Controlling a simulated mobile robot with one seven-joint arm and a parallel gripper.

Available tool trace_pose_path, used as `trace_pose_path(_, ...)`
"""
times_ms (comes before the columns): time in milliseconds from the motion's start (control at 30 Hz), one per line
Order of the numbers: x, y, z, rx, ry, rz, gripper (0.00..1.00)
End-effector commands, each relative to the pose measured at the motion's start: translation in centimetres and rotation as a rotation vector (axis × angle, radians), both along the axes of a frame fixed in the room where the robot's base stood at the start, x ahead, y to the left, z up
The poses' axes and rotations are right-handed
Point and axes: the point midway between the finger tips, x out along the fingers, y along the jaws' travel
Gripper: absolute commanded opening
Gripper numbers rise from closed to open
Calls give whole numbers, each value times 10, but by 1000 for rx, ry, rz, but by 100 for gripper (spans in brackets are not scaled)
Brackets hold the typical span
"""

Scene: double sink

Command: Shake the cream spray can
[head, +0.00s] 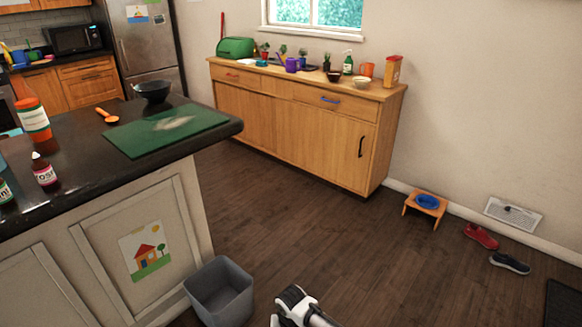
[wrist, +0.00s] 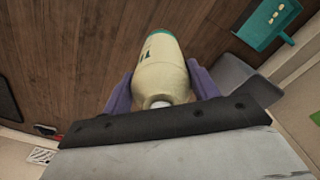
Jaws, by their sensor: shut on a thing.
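The cream spray can (wrist: 160,65) shows in the wrist view as a pale cream-coloured body with a green end pointing away from the camera. A small white part is at its near end. My gripper (wrist: 160,88) has its purple fingers on both sides of the can and is shut on it. The can is held over the brown wooden floor, with the floor seen behind it. In the head view only part of my arm shows at the bottom, and the can is not visible there.
A grey bin (head: 220,292) stands by the island, left of my arm. The dark countertop (head: 75,160) holds a green cutting board (head: 135,138) and several bottles. A wooden cabinet (head: 300,125) lines the far wall.

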Motion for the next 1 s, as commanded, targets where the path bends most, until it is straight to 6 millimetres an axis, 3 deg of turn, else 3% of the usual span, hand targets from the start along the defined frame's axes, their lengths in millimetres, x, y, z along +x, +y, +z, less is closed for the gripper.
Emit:
trace_pose_path(67, 1, 1, 21, 5, -6, 0, 2)
trace_pose_path(100, 2, 1, 53, 8, -12, 1, 2)
trace_pose_path(200, 1, 2, 125, 5, -11, 3, 2)
trace_pose_path(267, 0, 1, 134, 2, -3, 2, 2)
trace_pose_path(333, -2, -1, 101, -4, 9, -2, 2)
trace_pose_path(400, -3, -2, 39, -9, 13, -2, 2)
trace_pose_path(433, -3, -1, 19, -8, 11, -1, 2)
trace_pose_path(500, 0, 0, -2, -3, 3, 0, 2)
trace_pose_path(567, 1, 0, 9, 2, -4, 0, 2)
trace_pose_path(700, 1, 1, 116, 7, -14, 3, 2)
trace_pose_path(767, 0, 1, 133, 2, -5, 2, 2)
trace_pose_path(833, -1, 0, 116, -2, 6, -1, 2)
trace_pose_path(933, -3, -2, 32, -9, 12, -2, 2)
trace_pose_path(1000, -1, 0, 1, -4, 4, 0, 2)
